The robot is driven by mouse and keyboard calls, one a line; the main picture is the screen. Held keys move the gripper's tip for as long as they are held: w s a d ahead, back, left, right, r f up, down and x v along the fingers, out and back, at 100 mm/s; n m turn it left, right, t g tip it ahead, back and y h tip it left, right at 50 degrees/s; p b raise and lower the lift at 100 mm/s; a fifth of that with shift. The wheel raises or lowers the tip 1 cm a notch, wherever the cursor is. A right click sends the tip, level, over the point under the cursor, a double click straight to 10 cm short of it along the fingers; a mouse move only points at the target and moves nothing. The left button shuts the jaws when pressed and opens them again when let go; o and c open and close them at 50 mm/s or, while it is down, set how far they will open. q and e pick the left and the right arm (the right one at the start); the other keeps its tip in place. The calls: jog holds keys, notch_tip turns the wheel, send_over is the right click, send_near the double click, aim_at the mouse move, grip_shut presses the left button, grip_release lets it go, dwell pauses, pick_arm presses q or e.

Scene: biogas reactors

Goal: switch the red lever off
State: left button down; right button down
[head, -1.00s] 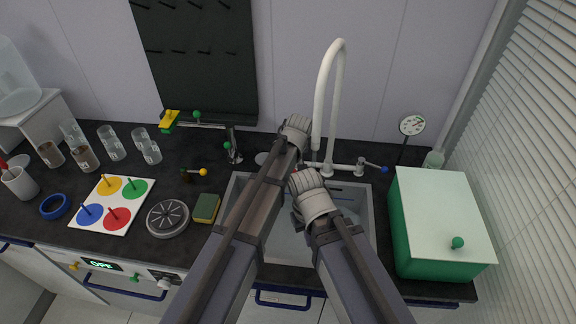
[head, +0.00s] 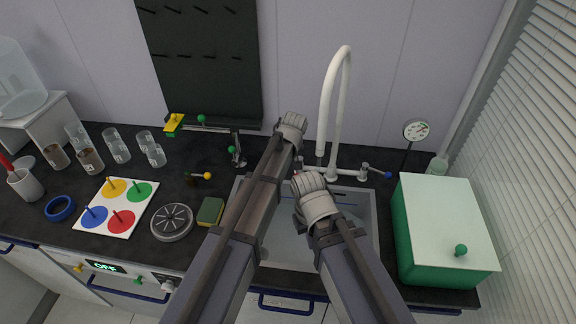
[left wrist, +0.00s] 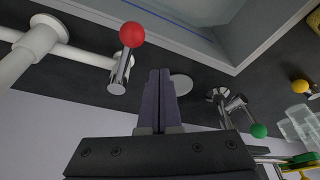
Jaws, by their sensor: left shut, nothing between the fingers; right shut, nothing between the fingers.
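The red lever shows in the left wrist view as a red ball (left wrist: 132,34) on a short metal stem beside the white tap pipe. In the head view my arms mostly cover that spot. My left gripper (left wrist: 160,72) is shut and empty in the left wrist view. Its fingertips lie just right of the red lever's stem, with a visible gap in the picture; depth is hard to judge. In the head view the left wrist reaches the back of the sink and its fingers are hidden. My right gripper (head: 308,184) is shut over the sink, its fingers mostly hidden.
The white tap (head: 332,110) rises behind the sink (head: 370,222), with a blue-tipped lever (head: 386,174) at its right. A green-knobbed metal fixture (left wrist: 257,130) stands right of the left fingers. A green box (head: 405,235) is at the right.

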pick_arm(q)
jog(key=d+p+v, duration=0.1)
jog(key=p+v, duration=0.5)
jog(key=v, duration=0.2)
jog(key=shift+w+r, duration=0.15)
jog(key=shift+w, duration=0.1)
jog(key=s+a+m+g+h, duration=0.1)
jog(key=s+a+m+g, duration=0.25)
jog(key=s+a, duration=1.55)
jog(key=s+d+f+m, duration=0.2)
jog(key=s+d+m, duration=0.2)
jog(key=s+d, duration=0.4)
jog(key=d, duration=0.5)
jog(key=shift+m+y+b, duration=0.3)
jog(key=shift+m+y, duration=0.05)
jog(key=shift+y, duration=0.05)
